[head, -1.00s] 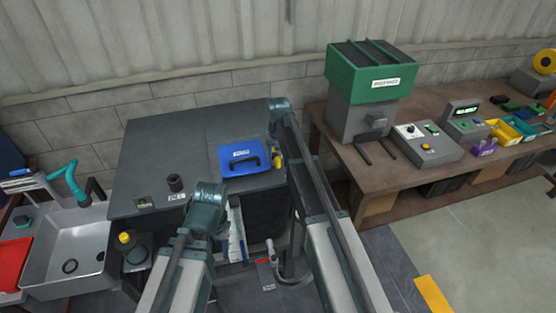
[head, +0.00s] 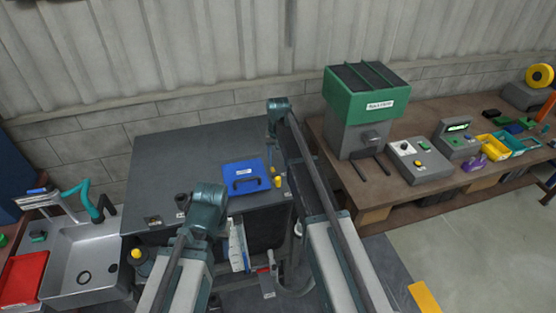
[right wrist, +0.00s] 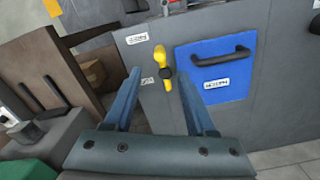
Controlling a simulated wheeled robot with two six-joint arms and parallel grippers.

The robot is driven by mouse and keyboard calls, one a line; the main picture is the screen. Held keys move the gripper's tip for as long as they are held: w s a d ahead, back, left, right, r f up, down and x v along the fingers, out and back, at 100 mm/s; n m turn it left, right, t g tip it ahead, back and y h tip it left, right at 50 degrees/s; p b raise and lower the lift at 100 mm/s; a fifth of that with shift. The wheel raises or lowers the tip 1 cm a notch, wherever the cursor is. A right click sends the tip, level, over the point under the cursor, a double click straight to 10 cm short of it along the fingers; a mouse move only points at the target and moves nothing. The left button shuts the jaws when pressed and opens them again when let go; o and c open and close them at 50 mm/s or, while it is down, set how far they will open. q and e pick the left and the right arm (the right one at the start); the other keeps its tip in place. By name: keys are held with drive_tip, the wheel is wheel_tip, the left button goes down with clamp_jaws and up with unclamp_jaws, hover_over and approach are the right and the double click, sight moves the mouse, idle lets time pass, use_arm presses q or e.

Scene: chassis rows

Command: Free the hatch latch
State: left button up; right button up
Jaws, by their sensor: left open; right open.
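The hatch (head: 247,177) is a blue panel with a black handle and a white label, set in the dark grey bench top. It also shows in the right wrist view (right wrist: 222,62). In the right wrist view the latch (right wrist: 161,55) lies ahead of and between the fingertips of my right gripper (right wrist: 164,74). That gripper is open and empty; contact cannot be told. My left gripper (head: 208,205) is over the bench's front edge, its fingertips mostly hidden by its own wrist.
A sink (head: 85,265) with a teal tap stands left of the bench. A black knob (head: 182,199) is on the bench top. At right, a wooden table (head: 385,205) bears a green-topped machine (head: 365,95), control boxes and coloured bins.

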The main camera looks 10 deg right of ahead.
use_arm(q)
wheel_tip(320, 180, up, 3)
drive_tip(key=shift+p, duration=0.95)
use_arm(e)
wheel_tip(320, 180, up, 3)
use_arm(q)
wheel_tip(320, 180, down, 15)
drive_tip(key=b, duration=1.5)
use_arm(e)
drive_tip(key=s+a+f+n, duration=0.2)
drive_tip(key=s+a+f, duration=0.2)
drive_tip(key=s, duration=0.6)
drive_tip(key=s+a+f+n, duration=0.2)
drive_tip(key=s+a+f, duration=0.2)
drive_tip(key=s, duration=0.6)
drive_tip(key=s+a+f+n+h, duration=0.1)
drive_tip(key=s+a+f+n, duration=0.2)
drive_tip(key=s+f, duration=0.3)
drive_tip(key=s+a, duration=0.1)
drive_tip(key=s, duration=0.4)
drive_tip(key=shift+a+f, duration=0.35)
